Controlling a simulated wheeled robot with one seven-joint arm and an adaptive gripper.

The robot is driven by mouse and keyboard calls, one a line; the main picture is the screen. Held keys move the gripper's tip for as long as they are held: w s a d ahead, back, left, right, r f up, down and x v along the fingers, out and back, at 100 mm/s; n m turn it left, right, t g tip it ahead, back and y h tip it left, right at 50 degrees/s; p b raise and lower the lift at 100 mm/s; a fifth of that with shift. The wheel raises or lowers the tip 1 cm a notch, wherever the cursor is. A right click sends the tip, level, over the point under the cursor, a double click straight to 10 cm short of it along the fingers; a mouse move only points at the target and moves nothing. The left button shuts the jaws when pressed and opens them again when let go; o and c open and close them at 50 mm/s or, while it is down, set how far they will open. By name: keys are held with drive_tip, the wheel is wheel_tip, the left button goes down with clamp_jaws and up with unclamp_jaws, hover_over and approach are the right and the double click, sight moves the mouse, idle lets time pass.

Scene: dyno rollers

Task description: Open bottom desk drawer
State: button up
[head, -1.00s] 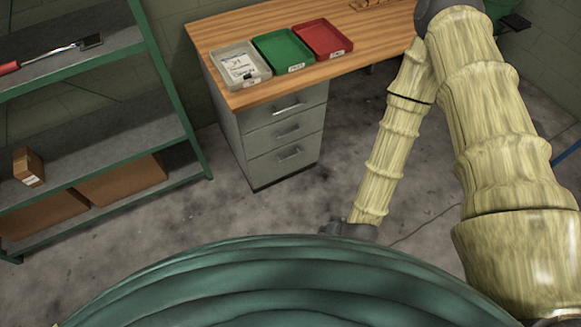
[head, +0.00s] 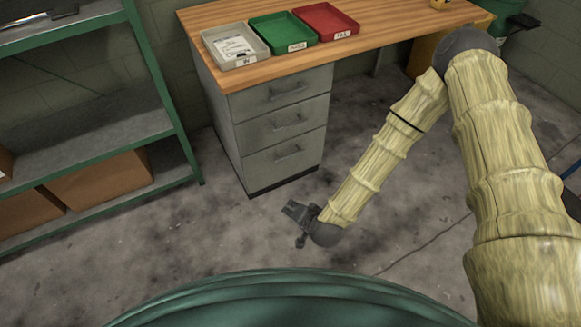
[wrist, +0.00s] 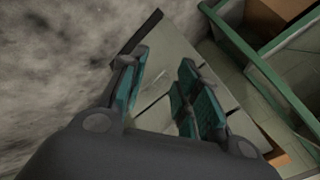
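The desk (head: 400,37) has a grey cabinet with three stacked drawers under its left end. The bottom drawer (head: 262,168) is shut, with a bar handle (head: 288,153) on its front. My gripper (head: 296,222) is low over the floor, in front of and below the bottom drawer, apart from it. In the wrist view my gripper (wrist: 165,88) is open, its teal-padded fingers spread with nothing between them. The grey cabinet front (wrist: 165,60) shows beyond the fingers, tilted in the picture. A faint handle shows between them, but I cannot tell which drawer it belongs to.
Grey, green and red trays (head: 325,20) stand on the desk top. A green-framed shelf (head: 160,85) with cardboard boxes (head: 100,185) is at the left, and it also shows in the wrist view (wrist: 262,75). The floor (head: 225,225) before the drawers is clear.

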drive_tip(key=w+f+m+t+h+b, duration=0.1)
drive_tip(key=w+f+b, duration=0.4)
drive_tip(key=w+b, duration=0.6)
drive_tip(key=w+f+m+t+h+b, duration=0.1)
drive_tip(key=w+f+m+t+b, duration=0.3)
drive_tip(key=w+b, duration=0.8)
drive_tip(key=w+a+f+m+t+h+b, duration=0.1)
drive_tip(key=w+f+m+t+b, duration=0.2)
drive_tip(key=w+f+b, duration=0.3)
drive_tip(key=shift+w+f+m+b, duration=0.35)
drive_tip(key=shift+w+m+b, duration=0.45)
drive_tip(key=shift+w+b, duration=2.15)
drive_tip(key=shift+s, duration=0.15)
drive_tip(key=shift+c, duration=0.2)
clamp_jaws()
